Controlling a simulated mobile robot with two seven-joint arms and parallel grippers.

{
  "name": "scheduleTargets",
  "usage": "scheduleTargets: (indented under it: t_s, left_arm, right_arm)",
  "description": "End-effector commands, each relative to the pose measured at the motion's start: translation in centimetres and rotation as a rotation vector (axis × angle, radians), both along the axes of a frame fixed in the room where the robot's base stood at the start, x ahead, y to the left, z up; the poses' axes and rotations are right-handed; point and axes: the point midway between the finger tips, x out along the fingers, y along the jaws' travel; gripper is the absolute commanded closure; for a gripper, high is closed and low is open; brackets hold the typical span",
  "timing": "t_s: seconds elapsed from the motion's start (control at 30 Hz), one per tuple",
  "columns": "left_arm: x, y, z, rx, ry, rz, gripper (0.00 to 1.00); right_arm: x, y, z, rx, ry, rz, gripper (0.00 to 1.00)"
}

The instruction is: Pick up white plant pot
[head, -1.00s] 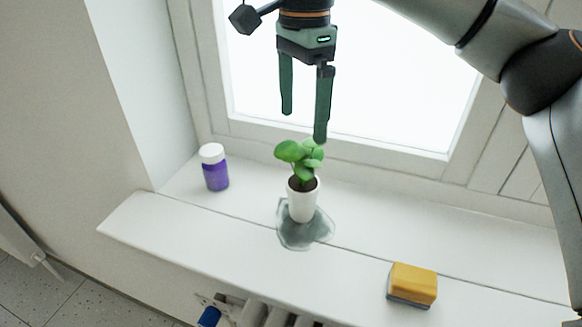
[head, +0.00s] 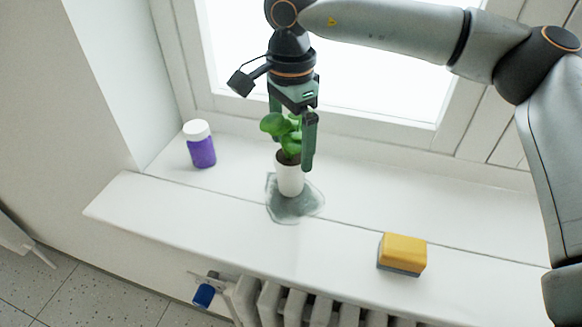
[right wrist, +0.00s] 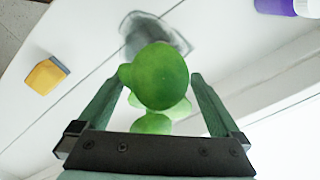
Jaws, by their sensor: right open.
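The white plant pot (head: 290,180) stands upright on the windowsill, with a green leafy plant (head: 273,124) in it. A grey wet-looking patch (head: 296,208) spreads on the sill around its base. My right gripper (head: 290,160) points down from above, open, its fingers on either side of the plant's leaves. In the right wrist view the leaves (right wrist: 158,78) lie between the two open fingers (right wrist: 155,82) and hide the pot. I cannot tell whether a finger touches the leaves. My left gripper is in neither view.
A purple bottle with a white cap (head: 201,150) stands to the left of the pot, by the wall. A yellow sponge (head: 403,252) lies on the sill to the right. The window frame (head: 350,127) is close behind. A radiator (head: 300,300) is below the sill.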

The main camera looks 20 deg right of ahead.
Motion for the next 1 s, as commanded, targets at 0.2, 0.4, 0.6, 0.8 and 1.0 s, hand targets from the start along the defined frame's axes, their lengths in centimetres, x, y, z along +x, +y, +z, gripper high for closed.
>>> scheduleTargets:
  t_s: [0.2,0.4,0.6,0.8,1.0]
  left_arm:
    - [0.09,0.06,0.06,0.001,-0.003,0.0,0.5]
    - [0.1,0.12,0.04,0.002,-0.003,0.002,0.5]
    - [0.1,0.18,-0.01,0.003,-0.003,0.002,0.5]
    - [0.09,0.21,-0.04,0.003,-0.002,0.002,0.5]
    - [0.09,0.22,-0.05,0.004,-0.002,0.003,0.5]
  right_arm:
    - [0.02,0.01,-0.89,0.0,-0.001,-0.001,0.0]
    - [0.02,0.02,-0.86,0.0,-0.001,0.0,0.09]
    - [0.01,0.02,-0.83,0.0,-0.001,0.0,0.31]
    - [0.01,0.03,-0.82,0.0,-0.001,0.0,0.54]
    - [0.01,0.03,-0.81,0.0,-0.001,0.0,0.77]
